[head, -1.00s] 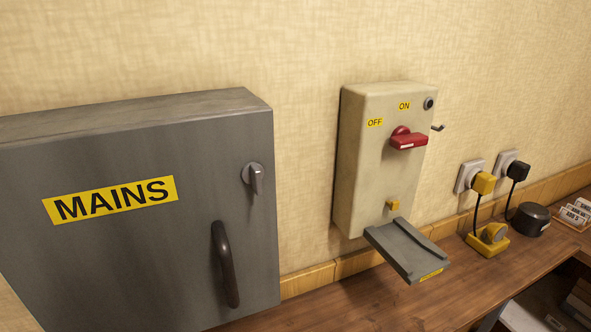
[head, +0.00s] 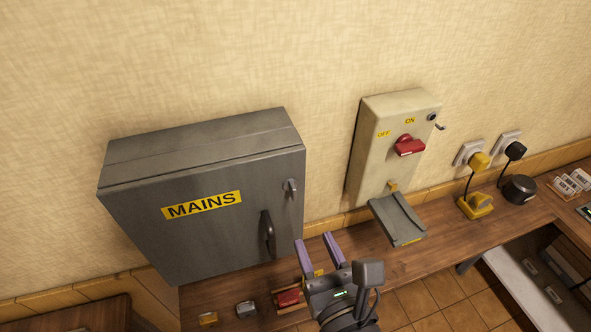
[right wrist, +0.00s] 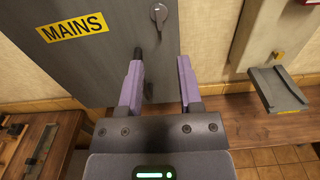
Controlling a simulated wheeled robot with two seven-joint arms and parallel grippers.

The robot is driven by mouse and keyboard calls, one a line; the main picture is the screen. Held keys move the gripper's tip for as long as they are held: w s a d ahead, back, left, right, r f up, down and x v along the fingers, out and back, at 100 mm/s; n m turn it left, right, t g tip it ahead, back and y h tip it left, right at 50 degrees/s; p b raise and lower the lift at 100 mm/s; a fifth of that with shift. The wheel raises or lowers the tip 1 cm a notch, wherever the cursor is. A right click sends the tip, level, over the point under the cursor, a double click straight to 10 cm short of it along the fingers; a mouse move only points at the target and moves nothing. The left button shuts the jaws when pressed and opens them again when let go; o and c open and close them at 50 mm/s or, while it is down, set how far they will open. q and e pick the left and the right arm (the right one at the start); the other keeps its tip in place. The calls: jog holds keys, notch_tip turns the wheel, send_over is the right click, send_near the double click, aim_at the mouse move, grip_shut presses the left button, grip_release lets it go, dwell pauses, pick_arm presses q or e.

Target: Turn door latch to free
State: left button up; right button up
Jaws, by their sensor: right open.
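The grey MAINS cabinet (head: 150,240) is on the wall with its door shut. Its small silver door latch (head: 290,187) sits at the upper right of the door, above a dark vertical handle (head: 267,235). In the right wrist view the latch (right wrist: 158,14) is at the top centre, its lever pointing down. My right gripper (head: 318,250) is open and empty, its purple fingers apart. It is in front of and below the latch, right of the handle in the head view, and appears not to touch the door. The left gripper is not in view.
A beige switch box (head: 379,150) with a red switch (head: 409,146) and a grey tilted tray (head: 399,218) stands right of the cabinet. Yellow and black plugs are further right. Small items, including a red one (head: 288,298), lie on the wooden bench below the cabinet.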

aim_at(294, 195)
jog(key=x, duration=0.6)
jog(key=p+x, duration=0.1)
jog(key=x, duration=0.3)
jog(key=shift+r, duration=0.35)
jog(key=shift+s, duration=0.1)
grip_shut()
